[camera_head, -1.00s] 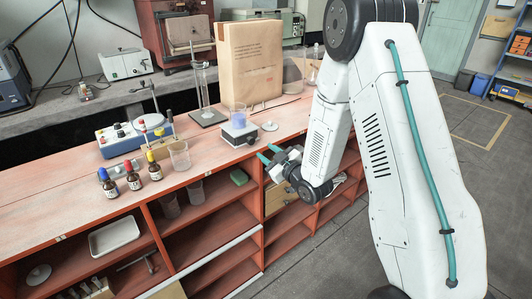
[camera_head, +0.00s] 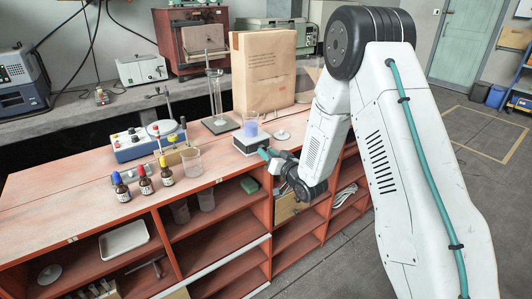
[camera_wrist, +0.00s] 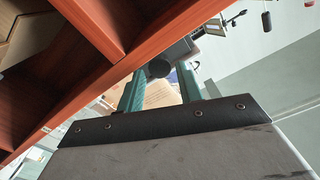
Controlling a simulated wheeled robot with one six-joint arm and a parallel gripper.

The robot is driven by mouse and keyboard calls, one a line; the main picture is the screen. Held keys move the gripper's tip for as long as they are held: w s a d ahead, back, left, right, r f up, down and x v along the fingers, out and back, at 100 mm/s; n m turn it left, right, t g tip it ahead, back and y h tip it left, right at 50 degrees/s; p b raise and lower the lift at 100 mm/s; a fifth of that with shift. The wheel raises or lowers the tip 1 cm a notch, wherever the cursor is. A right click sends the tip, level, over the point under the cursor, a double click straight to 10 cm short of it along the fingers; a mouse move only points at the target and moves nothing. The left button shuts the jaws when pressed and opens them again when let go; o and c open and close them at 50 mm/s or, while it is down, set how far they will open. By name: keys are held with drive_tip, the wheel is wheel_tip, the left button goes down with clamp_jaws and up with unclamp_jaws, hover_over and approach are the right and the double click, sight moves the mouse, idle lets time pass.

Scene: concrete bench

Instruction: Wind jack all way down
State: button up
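The small low device that I take for the jack (camera_head: 241,146) stands near the bench's front edge, with a pale top and dark front. A beaker of blue liquid (camera_head: 251,126) stands upright on it. My gripper (camera_head: 265,153) is just in front of and right of it, at the bench edge. In the wrist view the teal fingers of my gripper (camera_wrist: 160,84) are apart, with a round black knob (camera_wrist: 158,68) seen between their tips. A grey body (camera_wrist: 180,48) shows behind the knob. I cannot tell whether the fingers touch the knob. The jack's height is hard to judge.
The red shelf edge (camera_wrist: 150,48) runs close beside the fingers. A brown paper bag (camera_head: 264,75), a cylinder on a stand (camera_head: 217,95) and a white disc (camera_head: 281,135) are near the jack. Dropper bottles (camera_head: 144,180) and an empty beaker (camera_head: 192,162) stand to the left.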

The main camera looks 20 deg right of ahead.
drive_tip(key=shift+x, duration=0.8)
drive_tip(key=c, duration=0.7)
drive_tip(key=shift+n, duration=0.3)
drive_tip(key=n, duration=0.3)
drive_tip(key=shift+n, duration=2)
